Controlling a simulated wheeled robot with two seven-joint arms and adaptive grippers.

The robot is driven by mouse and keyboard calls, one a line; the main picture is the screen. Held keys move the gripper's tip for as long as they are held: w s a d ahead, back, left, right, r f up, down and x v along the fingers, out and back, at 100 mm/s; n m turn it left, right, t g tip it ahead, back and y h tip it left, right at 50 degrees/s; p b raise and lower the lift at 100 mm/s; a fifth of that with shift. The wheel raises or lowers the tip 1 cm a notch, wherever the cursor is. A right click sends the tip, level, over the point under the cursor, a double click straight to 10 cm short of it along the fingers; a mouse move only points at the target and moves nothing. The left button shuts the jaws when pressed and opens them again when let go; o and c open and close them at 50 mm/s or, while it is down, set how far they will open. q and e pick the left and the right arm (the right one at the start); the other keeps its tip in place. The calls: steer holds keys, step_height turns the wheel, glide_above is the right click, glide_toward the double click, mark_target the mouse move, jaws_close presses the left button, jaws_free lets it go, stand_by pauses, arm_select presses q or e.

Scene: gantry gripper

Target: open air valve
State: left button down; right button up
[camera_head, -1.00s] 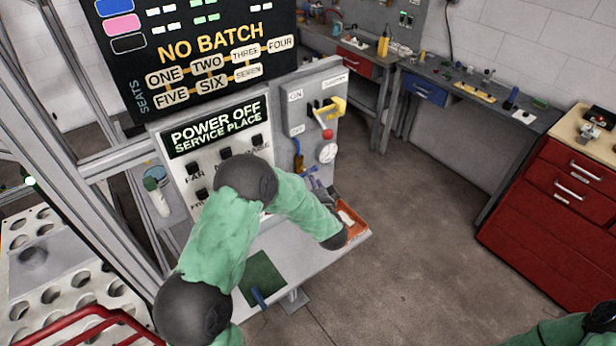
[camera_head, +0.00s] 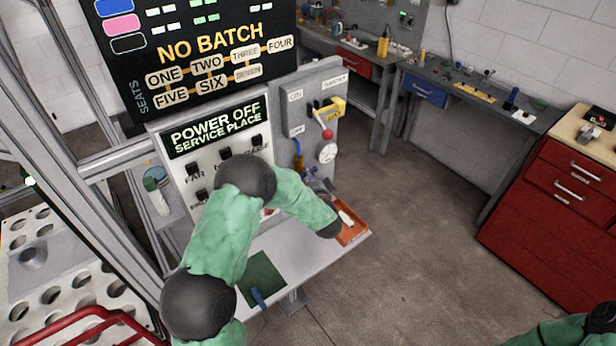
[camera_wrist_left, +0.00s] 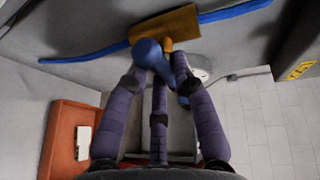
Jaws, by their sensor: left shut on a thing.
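The air valve shows in the left wrist view as a brass block (camera_wrist_left: 165,26) with a blue hose on each side. A blue handle (camera_wrist_left: 149,53) hangs from it. My left gripper (camera_wrist_left: 163,62) has its purple fingers shut on this blue handle, just below the block. Part of the blue hose (camera_head: 298,158) shows there on the grey panel. My right gripper is out of view; only some of the right arm shows at the bottom right.
An orange tray (camera_head: 352,236) lies on the shelf (camera_head: 285,238) below my wrist. Red drawers (camera_head: 560,210) stand at the right, with open floor between.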

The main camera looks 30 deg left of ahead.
arm_select(q)
steer(key=shift+w+d+f+n+t+y+b, duration=0.15)
steer(key=shift+n+y+b, duration=1.05)
steer(key=shift+n+b, duration=2.6)
steer(key=shift+w+f+n+t+y+b, duration=0.2)
steer(key=shift+n+y+b, duration=1)
steer(key=shift+n+b, duration=2.55)
steer(key=shift+d+r+n+t+y+b, duration=0.2)
steer(key=shift+n+y+b, duration=1.5)
steer(key=shift+b, duration=3.75)
steer(key=shift+a+f+n+h, duration=0.15)
steer(key=shift+n+h, duration=0.3)
steer(key=shift+h, duration=0.05)
steer(key=c, duration=1)
jaws_free()
